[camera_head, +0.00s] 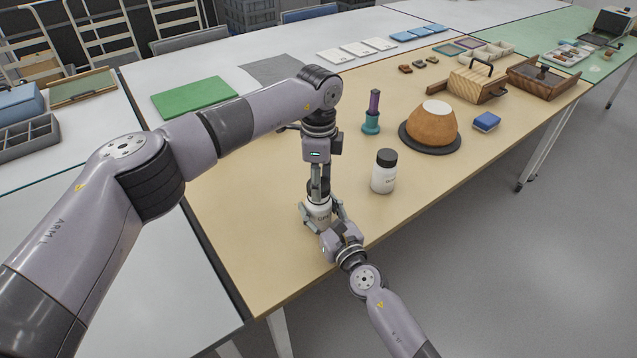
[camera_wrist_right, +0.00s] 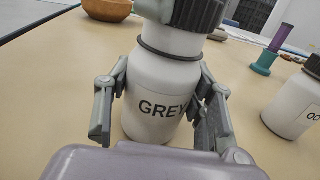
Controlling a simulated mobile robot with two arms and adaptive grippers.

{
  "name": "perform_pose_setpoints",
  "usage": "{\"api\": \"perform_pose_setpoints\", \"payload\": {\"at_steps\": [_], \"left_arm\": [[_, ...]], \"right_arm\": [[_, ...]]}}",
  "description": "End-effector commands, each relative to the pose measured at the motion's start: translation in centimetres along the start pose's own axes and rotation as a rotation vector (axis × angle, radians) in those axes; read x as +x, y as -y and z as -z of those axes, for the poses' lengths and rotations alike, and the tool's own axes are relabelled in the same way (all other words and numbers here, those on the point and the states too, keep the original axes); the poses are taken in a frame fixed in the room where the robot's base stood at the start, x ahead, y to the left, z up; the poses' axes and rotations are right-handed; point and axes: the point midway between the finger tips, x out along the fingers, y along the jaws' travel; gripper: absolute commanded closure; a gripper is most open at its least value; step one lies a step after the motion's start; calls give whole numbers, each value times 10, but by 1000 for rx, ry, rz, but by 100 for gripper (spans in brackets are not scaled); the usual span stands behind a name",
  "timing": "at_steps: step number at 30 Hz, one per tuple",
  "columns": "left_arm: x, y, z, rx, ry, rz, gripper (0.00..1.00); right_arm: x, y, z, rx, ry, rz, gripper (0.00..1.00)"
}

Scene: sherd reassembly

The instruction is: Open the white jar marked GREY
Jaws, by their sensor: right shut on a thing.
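The white jar marked GREY (camera_wrist_right: 150,92) stands upright on the tan table near its front edge; it also shows in the head view (camera_head: 318,211). Its black ribbed lid (camera_wrist_right: 195,12) is cut off at the top of the wrist view. A dark ring circles the jar's neck. My right gripper (camera_wrist_right: 160,105) is shut on the jar's body, one finger on each side. My left gripper (camera_head: 319,186) points down from above, with its fingertips at the dark lid. The head view is too small to show whether its fingers grip the lid.
A second white jar (camera_head: 384,178) with a black lid stands close by to the right. Behind are a purple and teal stand (camera_head: 371,118), an orange bowl (camera_head: 431,124) on a dark disc, and a blue block (camera_head: 486,122). The table left of the jar is clear.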

Motion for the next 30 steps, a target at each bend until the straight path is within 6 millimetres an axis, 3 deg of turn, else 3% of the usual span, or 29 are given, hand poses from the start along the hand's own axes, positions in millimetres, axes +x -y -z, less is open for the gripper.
{"api": "perform_pose_setpoints", "payload": {"at_steps": [20, 30], "left_arm": [[-13, 0, 0, 0, 0, 0, 91], [-48, 0, 0, 0, -1, 2, 91]], "right_arm": [[0, 0, 0, -1, -1, -1, 100], [0, 0, 1, -1, -1, -1, 100]]}}
